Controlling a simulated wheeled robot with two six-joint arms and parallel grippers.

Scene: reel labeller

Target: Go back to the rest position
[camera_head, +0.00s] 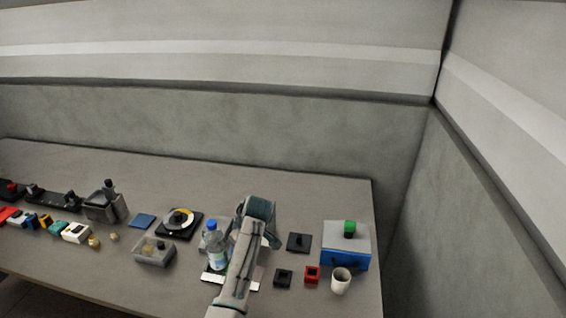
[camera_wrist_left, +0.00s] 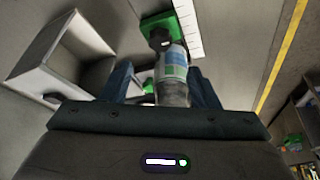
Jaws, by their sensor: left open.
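My left gripper (camera_head: 262,228) shows in the head view at the end of an arm that rises from the bottom edge, over the middle of the grey table (camera_head: 200,170). Its fingertips are hard to make out there. In the left wrist view the gripper (camera_wrist_left: 163,78) has its two dark fingers apart. A clear, labelled cylinder (camera_wrist_left: 173,62) shows in the gap between them; I cannot tell its depth, and no grip on it shows. My right gripper is not in view.
A blue-capped bottle (camera_head: 213,252) stands close left of the arm. A grey open box (camera_head: 154,250) and a disc on a black plate (camera_head: 179,220) lie further left. A white cup (camera_head: 341,281) and a blue box (camera_head: 346,246) stand right. The table's back strip is clear.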

